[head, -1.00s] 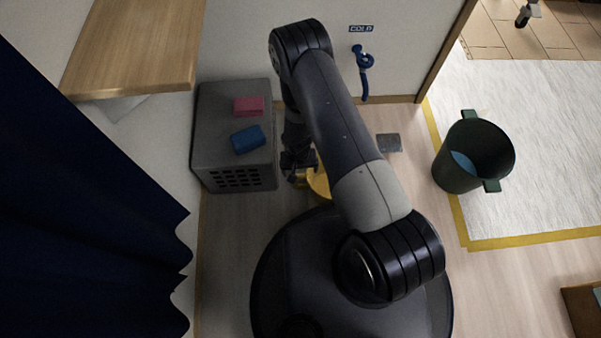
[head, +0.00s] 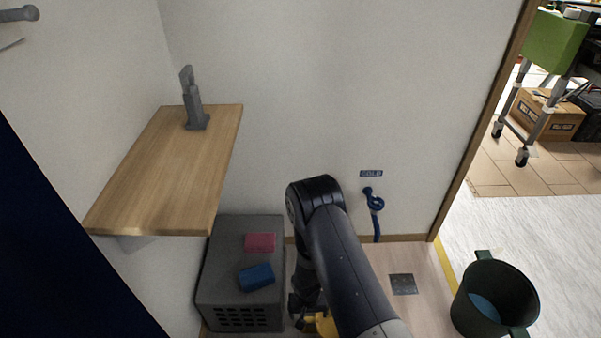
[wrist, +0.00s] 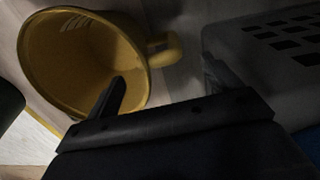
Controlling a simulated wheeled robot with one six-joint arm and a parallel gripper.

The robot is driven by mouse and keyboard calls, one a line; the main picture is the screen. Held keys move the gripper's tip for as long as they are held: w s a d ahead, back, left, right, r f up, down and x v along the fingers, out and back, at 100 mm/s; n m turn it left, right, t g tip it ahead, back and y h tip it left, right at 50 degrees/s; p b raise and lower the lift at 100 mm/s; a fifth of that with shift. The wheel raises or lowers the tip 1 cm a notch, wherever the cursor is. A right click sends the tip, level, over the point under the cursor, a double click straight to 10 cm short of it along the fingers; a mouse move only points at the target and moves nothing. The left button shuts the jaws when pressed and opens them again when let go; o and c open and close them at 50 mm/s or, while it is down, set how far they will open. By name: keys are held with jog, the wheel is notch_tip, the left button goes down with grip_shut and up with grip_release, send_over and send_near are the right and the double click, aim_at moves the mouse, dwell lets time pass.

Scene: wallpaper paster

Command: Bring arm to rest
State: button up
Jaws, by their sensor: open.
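My gripper (wrist: 165,90) is open in the wrist view, its two dark fingers spread apart with nothing between them. A yellow bucket (wrist: 75,50) with a side handle lies just beyond the left finger, which overlaps its rim in the picture; I cannot tell whether they touch. Part of the yellow bucket (head: 322,324) shows there, behind my arm.
A pink sponge (head: 260,242) and a blue sponge (head: 257,278) lie on the crate. A wooden shelf (head: 170,180) juts out above left. A dark green bucket (head: 490,307) with blue contents stands right. A blue tap (head: 374,205) is on the wall. A floor drain (head: 403,284) lies between.

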aim_at(309, 320)
jog(key=f+b, duration=0.1)
jog(key=f, duration=0.3)
jog(key=f+b, duration=0.2)
jog(key=f, duration=0.3)
jog(key=shift+d, duration=0.2)
notch_tip(309, 320, up, 3)
jog(key=shift+r+p, duration=0.2)
jog(key=shift+p, duration=0.65)
jog(key=shift+r, duration=0.6)
